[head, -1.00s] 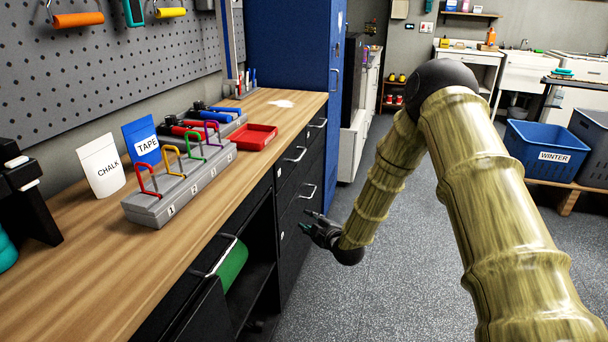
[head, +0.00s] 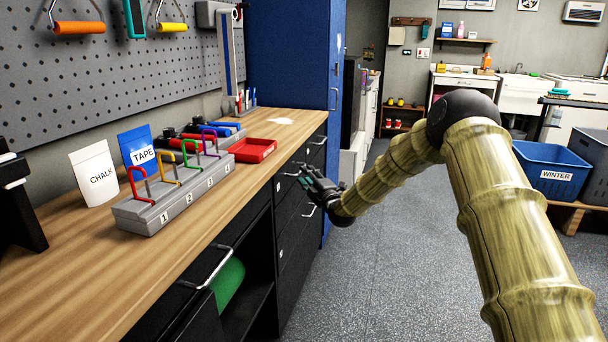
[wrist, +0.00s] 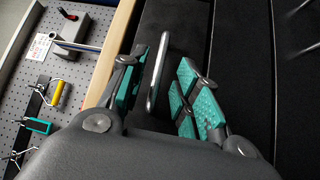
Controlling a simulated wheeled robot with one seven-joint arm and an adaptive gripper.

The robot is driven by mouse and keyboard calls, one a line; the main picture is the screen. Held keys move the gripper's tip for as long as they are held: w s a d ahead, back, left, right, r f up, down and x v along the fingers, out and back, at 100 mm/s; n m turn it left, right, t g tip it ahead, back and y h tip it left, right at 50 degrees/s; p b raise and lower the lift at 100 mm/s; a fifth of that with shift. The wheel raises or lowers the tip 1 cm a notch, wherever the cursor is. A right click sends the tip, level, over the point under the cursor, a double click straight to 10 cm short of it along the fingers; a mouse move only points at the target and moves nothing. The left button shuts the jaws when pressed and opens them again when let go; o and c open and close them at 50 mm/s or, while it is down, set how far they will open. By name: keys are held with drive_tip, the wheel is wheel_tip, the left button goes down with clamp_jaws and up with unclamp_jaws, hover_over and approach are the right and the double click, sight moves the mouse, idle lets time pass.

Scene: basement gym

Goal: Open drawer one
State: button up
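Black drawers (head: 291,224) with silver bar handles are set under the wooden bench; their fronts look closed. No readable number shows on them, so I cannot tell which is drawer one. My gripper (head: 309,179) is at the upper drawer fronts, below the bench edge. In the wrist view, my gripper (wrist: 168,88) is open, with teal pads on both sides of a silver bar handle (wrist: 158,72). A gap shows between the handle and the right pads; contact on the left is unclear. In the head view the gripper partly hides this handle.
On the bench (head: 85,265) stand a grey block (head: 150,215) with coloured hooks numbered from 1, a red tray (head: 253,150), and chalk and tape pouches. A cabinet door (head: 195,318) stands open at the near left. Floor (head: 400,260) to the right is clear.

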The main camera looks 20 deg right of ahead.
drive_tip(key=shift+x, duration=1.7)
clamp_jaws()
